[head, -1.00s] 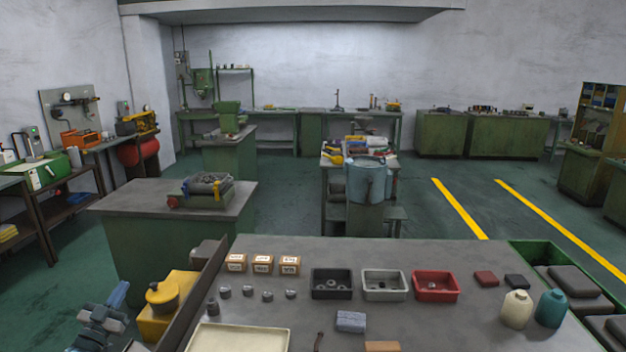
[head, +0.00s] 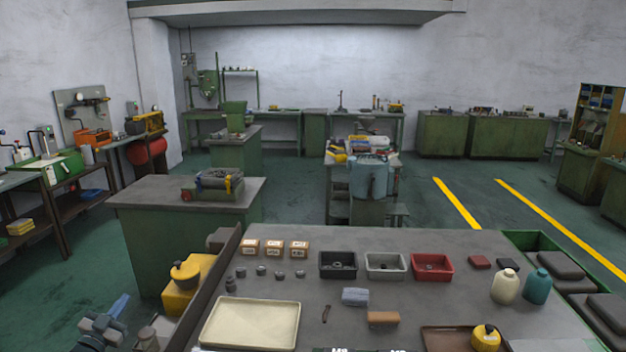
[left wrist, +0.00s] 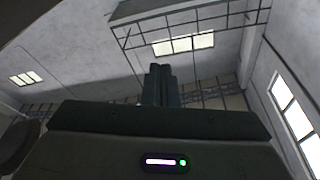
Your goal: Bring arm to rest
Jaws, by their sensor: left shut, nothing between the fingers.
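My left gripper (head: 119,306) shows in the head view at the lower left, with bluish fingers and a grey wrist. It is off the bench's left side, apart from the bench in the picture and left of a yellow oil can. In the left wrist view its dark fingers (left wrist: 158,85) are together with nothing between them, against the wall and high windows. My right gripper is in neither view.
The grey workbench (head: 290,325) carries a cream tray (head: 250,325), small bins, boxes and bottles. A green-sided bench (head: 150,240) is behind. Green floor (head: 50,300) is clear at left.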

